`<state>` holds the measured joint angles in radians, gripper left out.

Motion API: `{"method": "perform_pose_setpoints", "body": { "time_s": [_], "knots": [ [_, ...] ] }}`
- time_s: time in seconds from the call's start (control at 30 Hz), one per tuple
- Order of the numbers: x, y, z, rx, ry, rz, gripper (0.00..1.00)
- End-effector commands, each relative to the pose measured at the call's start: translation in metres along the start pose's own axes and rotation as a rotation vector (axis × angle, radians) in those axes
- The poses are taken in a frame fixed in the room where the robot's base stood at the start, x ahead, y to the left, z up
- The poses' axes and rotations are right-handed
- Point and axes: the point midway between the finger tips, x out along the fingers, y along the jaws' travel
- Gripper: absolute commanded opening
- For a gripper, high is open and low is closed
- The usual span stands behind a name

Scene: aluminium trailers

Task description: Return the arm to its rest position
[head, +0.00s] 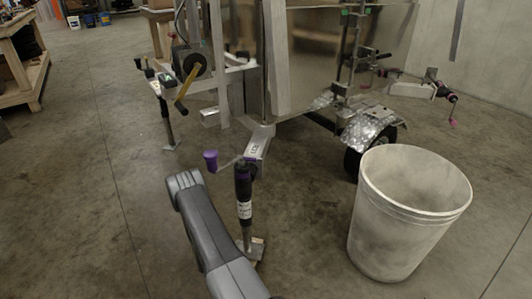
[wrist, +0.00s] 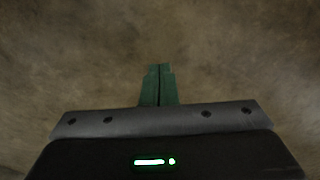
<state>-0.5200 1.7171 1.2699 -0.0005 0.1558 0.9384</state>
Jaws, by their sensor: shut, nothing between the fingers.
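My gripper (wrist: 159,70) shows in the wrist view with its two green fingers pressed together. Nothing shows between them, and only blurred brown floor (wrist: 70,50) lies beyond. In the head view my arm reaches up from the bottom edge, and its grey link stands left of the trailer jack. My gripper cannot be made out in the head view.
A trailer jack (head: 244,195) with a purple handle (head: 211,160) stands close to the right of my arm. A large pale bin (head: 405,225) is at the right. Behind are the aluminium trailer (head: 335,60) and its wheel (head: 353,162).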

Motion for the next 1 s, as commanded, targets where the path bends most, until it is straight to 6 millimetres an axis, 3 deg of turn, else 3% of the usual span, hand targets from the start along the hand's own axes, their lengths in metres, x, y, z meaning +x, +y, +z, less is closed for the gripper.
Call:
{"method": "perform_pose_setpoints", "body": {
  "time_s": [0.5,0.7,1.0],
  "knots": [
    [-0.099,-0.001,0.004,0.001,0.001,-0.002,0.00],
    [-0.116,0.000,0.000,-0.009,0.001,-0.001,0.00],
    [-0.120,0.000,-0.001,-0.012,0.001,-0.001,0.00]
  ]
}}
